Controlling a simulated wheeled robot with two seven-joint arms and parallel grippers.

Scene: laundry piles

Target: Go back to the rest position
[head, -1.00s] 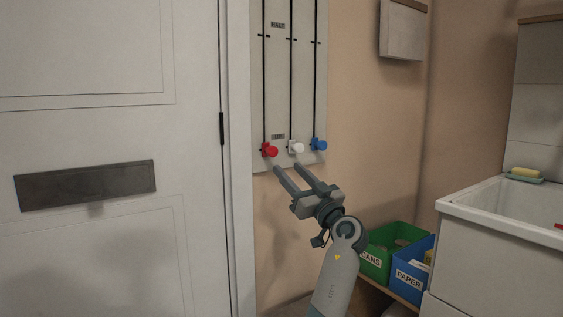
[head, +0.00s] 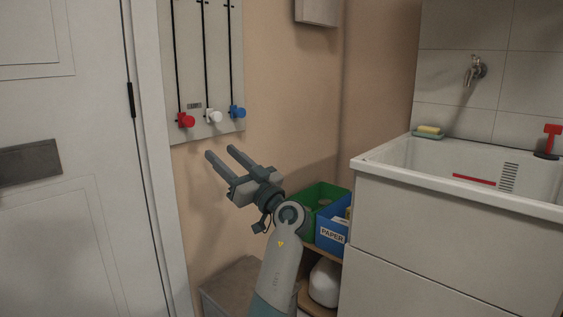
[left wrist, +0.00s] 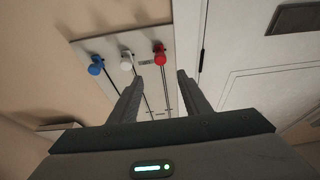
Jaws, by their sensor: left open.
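My left gripper (head: 220,158) is open and empty in the head view. It hangs in the air below the wall panel (head: 227,60). The panel carries a red knob (head: 186,120), a white knob (head: 214,116) and a blue knob (head: 238,111), each at the lower part of a dark vertical track. In the left wrist view the two spread fingers (left wrist: 157,88) frame part of the panel, with nothing between their tips. The red knob (left wrist: 160,57), white knob (left wrist: 126,64) and blue knob (left wrist: 95,67) show there too. My right gripper is not in view.
A white door (head: 70,220) stands at the left. A green bin (head: 322,190) and a blue bin (head: 332,233) labelled PAPER sit on a shelf right of my arm. A white sink (head: 400,165) with a cabinet fills the right. A grey box (head: 228,285) is low beside the arm.

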